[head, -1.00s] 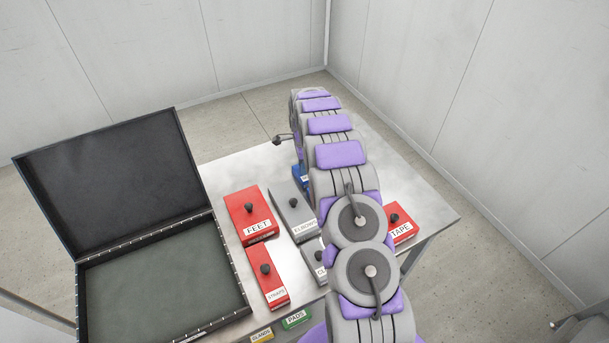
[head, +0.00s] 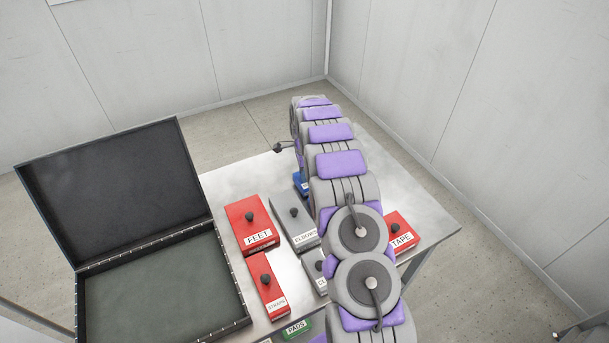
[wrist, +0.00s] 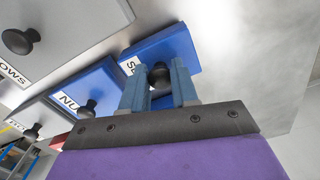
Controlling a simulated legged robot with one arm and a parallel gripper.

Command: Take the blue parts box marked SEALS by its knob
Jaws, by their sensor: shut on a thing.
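In the wrist view a blue parts box (wrist: 172,50) stands on the metal table, its label showing only an "S" and part of a letter. The rest of the label is hidden by a finger. My gripper (wrist: 159,80) is shut on this box's black knob, one blue-grey finger on each side. In the head view my arm hides the gripper, and only a bit of blue box (head: 302,184) shows beside the arm.
A blue box marked "NU" (wrist: 105,78) lies just left of the held one, and the grey ELBOWS box (head: 291,214) is beyond it. Red FEET (head: 247,217), STRAPS (head: 262,272) and TAPE (head: 401,226) boxes share the table. An open black case (head: 160,290) stands left.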

